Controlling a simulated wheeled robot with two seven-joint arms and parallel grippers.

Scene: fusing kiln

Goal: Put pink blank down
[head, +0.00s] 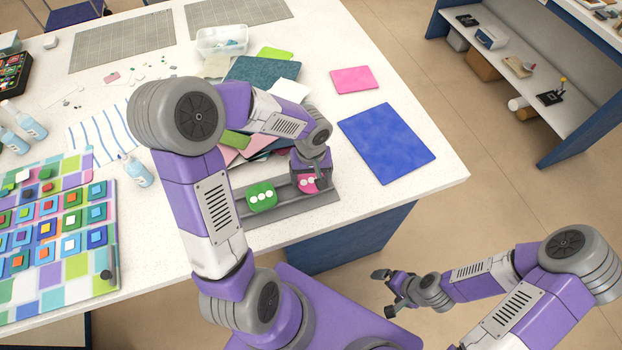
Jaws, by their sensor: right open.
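The pink blank (308,184), a small pink square with white dots, is at the right end of a grey tray (294,204) near the table's front edge. My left gripper (314,172) reaches down over it from behind, with its fingers at the blank's edges, and appears shut on it. The gripper partly hides the blank, and I cannot tell whether the blank touches the tray. A green blank (262,196) with white dots lies to the left in the same tray. My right gripper (384,291) is open and empty, off the table at the lower right.
A blue sheet (386,143) and a pink sheet (354,79) lie flat right of the tray. A pile of coloured sheets (262,73) lies behind it. A clear box (222,41) and bottles (136,171) stand on the table (443,172). A coloured tile board (60,235) is at the left.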

